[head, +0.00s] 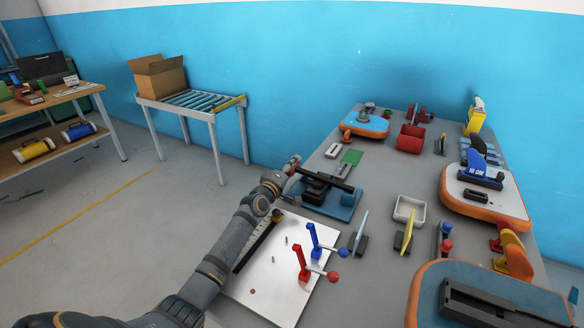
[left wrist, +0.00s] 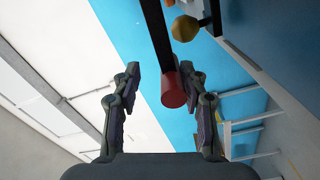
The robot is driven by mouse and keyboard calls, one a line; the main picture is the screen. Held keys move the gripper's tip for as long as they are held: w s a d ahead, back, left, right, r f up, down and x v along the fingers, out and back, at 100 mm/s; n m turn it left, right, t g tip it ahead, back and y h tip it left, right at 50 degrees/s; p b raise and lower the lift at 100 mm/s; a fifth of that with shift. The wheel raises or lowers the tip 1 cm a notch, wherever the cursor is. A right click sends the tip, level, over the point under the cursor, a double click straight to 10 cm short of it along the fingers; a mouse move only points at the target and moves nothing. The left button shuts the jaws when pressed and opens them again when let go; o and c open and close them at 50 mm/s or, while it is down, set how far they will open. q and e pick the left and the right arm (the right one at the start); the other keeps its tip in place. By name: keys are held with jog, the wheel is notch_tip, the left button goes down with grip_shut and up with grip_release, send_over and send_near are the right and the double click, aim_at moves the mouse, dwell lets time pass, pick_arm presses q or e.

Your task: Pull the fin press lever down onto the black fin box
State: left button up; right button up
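The fin press (head: 347,212) stands on the left of the grey table in the head view, with a blue base. Its black lever (head: 328,181) runs leftward towards my left gripper (head: 291,166). A black block, seemingly the fin box (head: 313,192), sits under the lever. In the left wrist view, the dark lever bar (left wrist: 156,35) ends in a red grip (left wrist: 173,90) between the open fingers of my left gripper (left wrist: 160,72). The grip looks closer to the right finger; I cannot tell whether they touch. My right gripper is not in view.
A white board (head: 275,275) with blue and red levers lies in front. Orange-edged boards (head: 485,203) fill the right side. A roller table (head: 195,103) with a carton stands back left.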

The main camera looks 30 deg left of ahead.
pick_arm(q)
jog(key=shift+s, duration=0.3)
jog(key=shift+s+a, duration=0.15)
jog(key=shift+s, duration=3.3)
